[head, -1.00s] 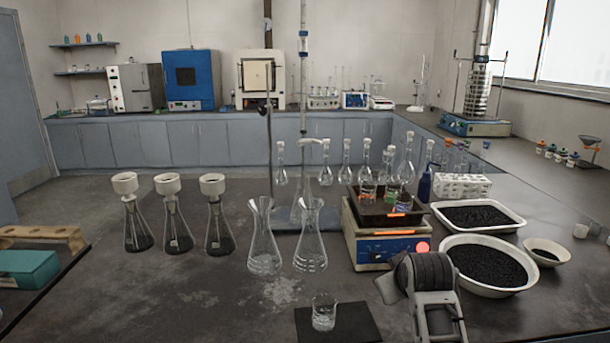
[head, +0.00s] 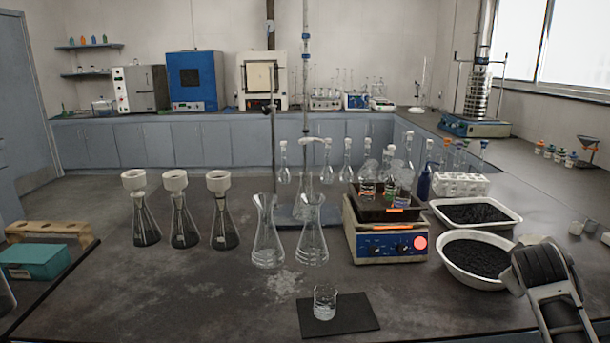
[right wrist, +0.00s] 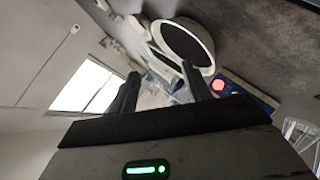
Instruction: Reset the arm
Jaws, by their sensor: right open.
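My right arm shows at the lower right of the head view, in front of the round white basin. Its gripper is not clear there, but in the right wrist view my right gripper (right wrist: 160,90) is open. Its two dark fingers stand apart with nothing between them. In that view the round white basin (right wrist: 211,68) of black granules lies beyond the fingers. My left gripper is in neither view.
A glass beaker (head: 325,302) stands on a dark mat (head: 362,314) at the front. Two flasks (head: 268,235) and a hotplate (head: 391,243) stand behind it. A white tray (head: 514,218) and the round basin (head: 443,262) hold black granules.

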